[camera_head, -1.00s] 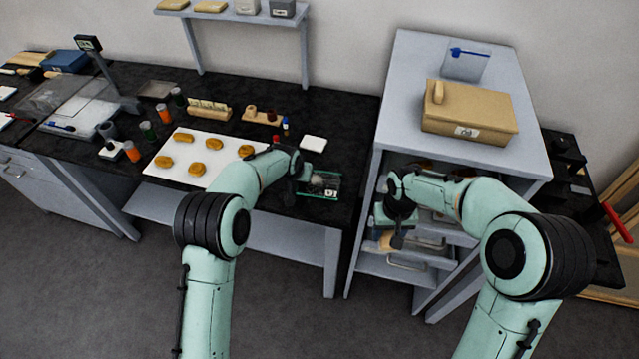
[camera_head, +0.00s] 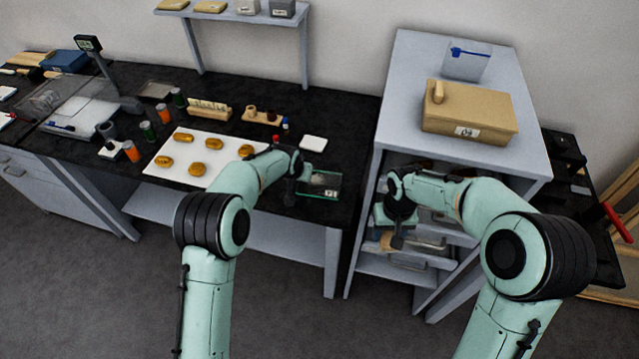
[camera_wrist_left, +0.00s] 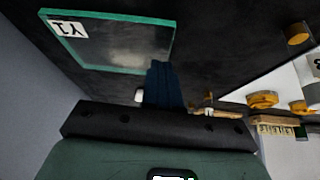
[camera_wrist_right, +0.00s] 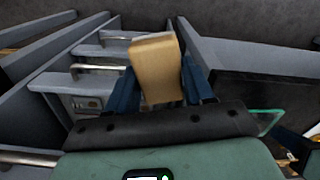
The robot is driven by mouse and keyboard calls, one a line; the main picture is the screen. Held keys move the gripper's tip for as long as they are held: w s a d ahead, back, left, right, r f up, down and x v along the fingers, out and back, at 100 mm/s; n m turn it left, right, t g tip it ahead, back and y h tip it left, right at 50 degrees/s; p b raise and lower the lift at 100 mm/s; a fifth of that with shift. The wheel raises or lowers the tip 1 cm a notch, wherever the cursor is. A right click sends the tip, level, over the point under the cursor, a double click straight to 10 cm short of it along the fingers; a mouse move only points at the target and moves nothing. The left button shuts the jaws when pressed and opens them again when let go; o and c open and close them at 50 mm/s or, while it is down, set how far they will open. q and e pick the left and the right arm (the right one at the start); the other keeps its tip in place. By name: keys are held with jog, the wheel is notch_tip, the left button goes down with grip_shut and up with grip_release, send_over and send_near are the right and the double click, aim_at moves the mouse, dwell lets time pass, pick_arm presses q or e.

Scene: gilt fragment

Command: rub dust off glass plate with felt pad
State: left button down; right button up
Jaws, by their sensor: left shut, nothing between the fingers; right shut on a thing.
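The glass plate (camera_head: 322,184) has green edges and lies on the dark bench near its right end. In the left wrist view the plate (camera_wrist_left: 105,38) carries a white label and a pale grey smudge of dust. My left gripper (camera_head: 300,186) is shut and empty beside the plate; its blue fingers (camera_wrist_left: 165,85) appear close to the plate's edge. My right gripper (camera_head: 397,240) is in front of the grey cabinet, away from the plate. It is shut on a tan block, seemingly the felt pad (camera_wrist_right: 156,65), between its blue fingers.
A white board (camera_head: 180,177) with several golden ovals and a small white square (camera_head: 313,144) lie near the plate. A gap separates bench and cabinet.

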pick_arm(q)
jog(key=shift+f, duration=0.4)
pick_arm(e)
jog(key=shift+s+f, duration=0.1)
jog(key=shift+f, duration=0.05)
pick_arm(q)
jog(key=shift+r, duration=0.2)
jog(key=shift+w+r+p, duration=0.1)
jog(key=shift+r+p, duration=0.2)
jog(key=shift+r, duration=1.3)
pick_arm(e)
jog(key=shift+w+r, duration=0.45)
jog(key=shift+r, duration=0.2)
pick_arm(q)
jog(key=shift+r, duration=1.3)
